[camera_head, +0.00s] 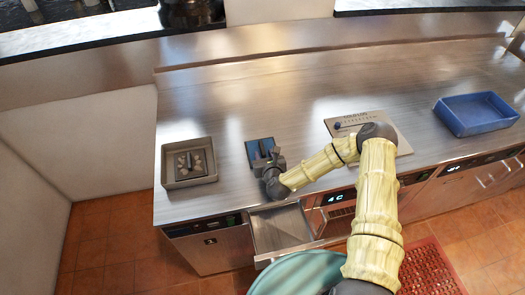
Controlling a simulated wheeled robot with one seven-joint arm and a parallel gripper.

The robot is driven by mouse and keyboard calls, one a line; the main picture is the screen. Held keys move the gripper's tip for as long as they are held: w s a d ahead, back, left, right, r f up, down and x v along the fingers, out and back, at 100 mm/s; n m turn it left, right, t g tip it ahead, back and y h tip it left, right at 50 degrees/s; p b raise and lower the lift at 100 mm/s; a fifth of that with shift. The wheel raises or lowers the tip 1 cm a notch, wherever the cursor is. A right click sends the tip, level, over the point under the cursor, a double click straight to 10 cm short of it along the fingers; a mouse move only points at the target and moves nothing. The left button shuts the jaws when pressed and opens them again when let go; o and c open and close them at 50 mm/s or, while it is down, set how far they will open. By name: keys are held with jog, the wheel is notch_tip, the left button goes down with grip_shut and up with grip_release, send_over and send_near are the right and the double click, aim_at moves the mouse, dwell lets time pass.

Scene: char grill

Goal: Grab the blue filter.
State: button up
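The blue filter, seen as a small dark blue flat square (253,146), lies on the steel counter left of the middle. A dark upright piece shows near its centre. My gripper (269,160) is at the near side of the blue square and covers its lower right part. It points down and away from me. The fingertips are small and dark against the square, so I cannot tell whether they are open, shut or touching it.
A grey tray (168,183) with a dark-handled piece sits to the left. A larger blue tray (475,127) stands at the right. A control panel (340,127) lies behind my arm. An open drawer (280,230) juts out below my gripper. The counter behind is clear.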

jog(key=shift+c, duration=0.5)
grip_shut()
notch_tip(320, 180, up, 10)
jog(key=b, duration=0.2)
jog(key=shift+b, duration=0.3)
dwell(0.5)
